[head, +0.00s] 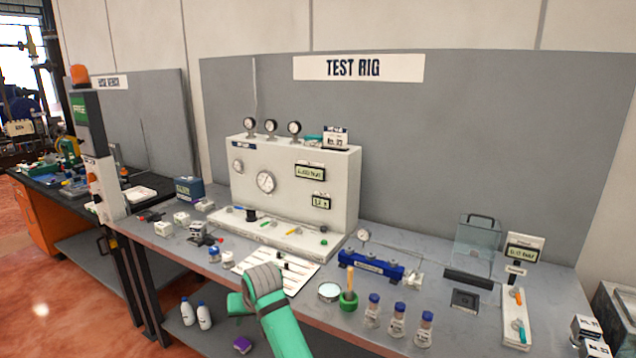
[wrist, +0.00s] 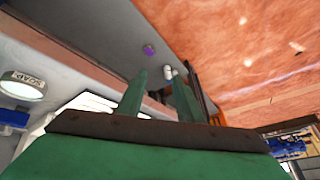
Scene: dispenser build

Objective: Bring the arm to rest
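My gripper (head: 238,303) is at the front edge of the test rig bench (head: 455,340), in front of the white sheet, and points left in the head view. In the wrist view its two green fingers (wrist: 160,92) stand apart with nothing held between them. My green arm reaches up from the bottom of the head view to a grey wrist. The arm hides part of the bench edge and sheet.
The bench holds a white gauge panel (head: 290,185), a blue manifold (head: 370,265), a green cup (head: 348,301) and blue-capped jars (head: 398,320). White bottles (head: 204,315) and a purple item (head: 242,345) are on the lower shelf. Open red floor (head: 70,300) lies left.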

